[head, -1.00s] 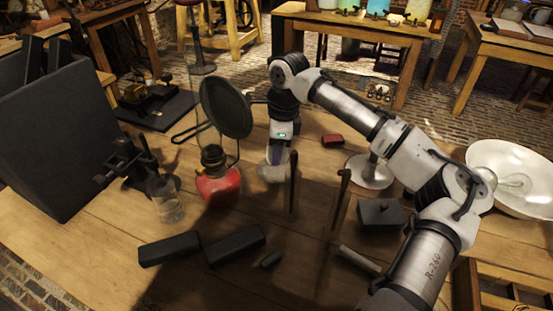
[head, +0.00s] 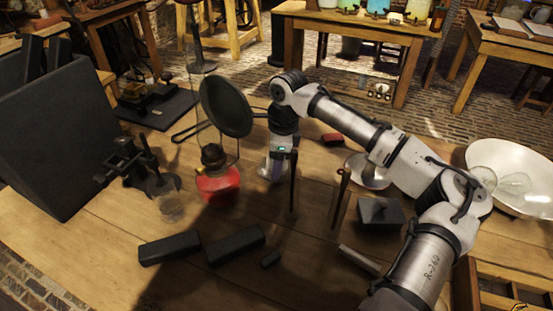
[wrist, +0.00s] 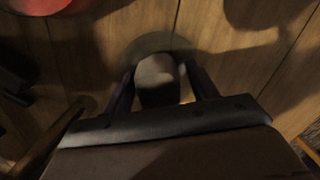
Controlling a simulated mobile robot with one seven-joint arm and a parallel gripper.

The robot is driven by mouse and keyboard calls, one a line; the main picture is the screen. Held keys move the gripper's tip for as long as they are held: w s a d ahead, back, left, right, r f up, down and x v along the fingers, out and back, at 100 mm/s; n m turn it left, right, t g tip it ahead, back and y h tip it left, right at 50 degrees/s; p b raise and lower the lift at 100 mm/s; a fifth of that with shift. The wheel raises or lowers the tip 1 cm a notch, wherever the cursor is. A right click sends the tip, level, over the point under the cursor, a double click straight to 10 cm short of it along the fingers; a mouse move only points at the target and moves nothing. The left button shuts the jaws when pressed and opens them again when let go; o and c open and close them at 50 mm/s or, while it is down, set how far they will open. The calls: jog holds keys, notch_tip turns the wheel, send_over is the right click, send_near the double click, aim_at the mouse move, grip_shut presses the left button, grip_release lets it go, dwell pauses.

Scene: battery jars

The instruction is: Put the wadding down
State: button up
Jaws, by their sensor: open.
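My gripper (head: 277,172) points down at the table, right of the red lantern (head: 218,186). In the wrist view, my gripper (wrist: 160,76) is open, with one dark finger on each side of a pale, rounded lump (wrist: 158,72) that looks like the wadding. A faint, round, glassy rim shows around the lump's far side. I cannot tell whether the lump touches the fingers or what it rests on. In the head view, a pale patch shows low by the fingers, too small to make out.
Two dark upright rods (head: 293,182) stand right of my gripper. A dark pan (head: 226,106) is behind the lantern. Dark blocks (head: 236,245) lie in front. A glass beaker (head: 171,207) stands left, a white basin (head: 520,192) right. A red box (head: 333,139) lies behind.

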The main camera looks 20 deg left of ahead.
notch_tip(320, 180, up, 12)
jog(key=d, duration=0.1)
jog(key=shift+w+d+b, duration=0.2)
jog(key=shift+w+b, duration=0.05)
jog(key=shift+b, duration=0.05)
jog(key=shift+r, duration=0.1)
